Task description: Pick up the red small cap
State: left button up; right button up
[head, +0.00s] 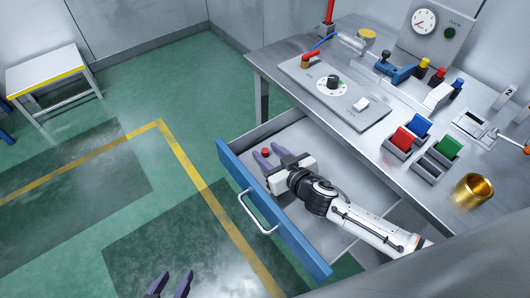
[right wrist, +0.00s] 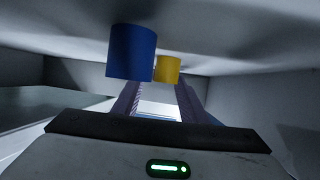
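In the right wrist view, a blue cylinder (right wrist: 131,52) and a yellow cylinder (right wrist: 167,70) show beyond the right gripper (right wrist: 158,100); no red cap shows there. My left gripper (head: 170,283) is open and empty at the bottom edge of the head view, over the floor.
The drawer's blue front (head: 225,165) and handle (head: 257,215) bound the space around my right arm. The tabletop (head: 285,62) overhangs the drawer's back. A dial panel (head: 333,90), colored switches and a brass cup (head: 473,190) stand on it.

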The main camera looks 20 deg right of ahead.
grip_shut()
dwell(0.3)
